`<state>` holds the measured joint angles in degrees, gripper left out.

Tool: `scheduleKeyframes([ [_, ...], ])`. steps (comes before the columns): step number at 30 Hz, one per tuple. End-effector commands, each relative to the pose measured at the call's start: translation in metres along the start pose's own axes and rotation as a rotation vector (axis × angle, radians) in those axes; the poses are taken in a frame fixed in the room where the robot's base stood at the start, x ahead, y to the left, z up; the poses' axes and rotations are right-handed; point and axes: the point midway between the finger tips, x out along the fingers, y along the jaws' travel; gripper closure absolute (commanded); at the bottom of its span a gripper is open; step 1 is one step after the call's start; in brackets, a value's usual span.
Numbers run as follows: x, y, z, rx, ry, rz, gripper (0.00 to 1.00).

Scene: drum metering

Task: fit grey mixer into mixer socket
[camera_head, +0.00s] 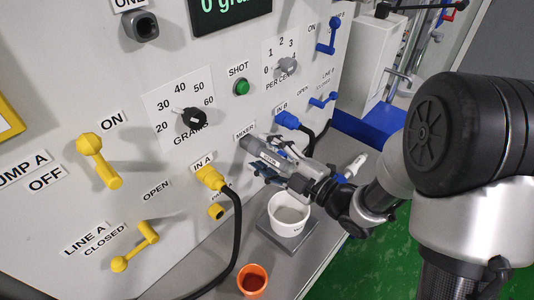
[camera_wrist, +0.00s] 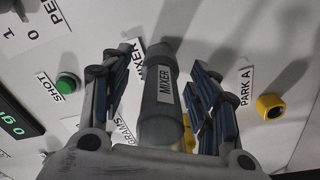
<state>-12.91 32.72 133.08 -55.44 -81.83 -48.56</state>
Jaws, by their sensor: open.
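The grey mixer (camera_head: 253,147) is a cylinder, with its far end at the panel beside the MIXER label (camera_head: 244,131). It also shows in the wrist view (camera_wrist: 160,110), bearing its own MIXER label. The socket is hidden behind the mixer's far end, so I cannot tell how deep it sits. My gripper (camera_head: 268,160) is open, with a finger on either side of the mixer. In the wrist view my gripper (camera_wrist: 163,75) shows gaps between both fingers and the mixer.
A yellow plug with a black cable sits in IN A (camera_head: 210,177), and a blue plug in IN B (camera_head: 287,119). Below my gripper a white cup (camera_head: 289,216) stands on a scale (camera_head: 272,235). An orange cup (camera_head: 252,280) stands nearer on the grey shelf.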

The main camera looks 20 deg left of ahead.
Motion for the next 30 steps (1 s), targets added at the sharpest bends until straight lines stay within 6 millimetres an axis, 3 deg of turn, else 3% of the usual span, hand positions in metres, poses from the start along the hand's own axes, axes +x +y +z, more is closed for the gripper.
scheduleKeyframes([
  [5, -0.016, 0.001, 0.002, 0.000, -0.004, 0.001, 0.45],
  [18, -0.103, 0.001, 0.001, 0.000, -0.005, 0.003, 0.45],
  [24, -0.118, 0.000, 0.000, -0.001, -0.001, 0.001, 0.45],
  [30, -0.120, 0.000, 0.000, 0.000, 0.000, 0.001, 0.45],
])
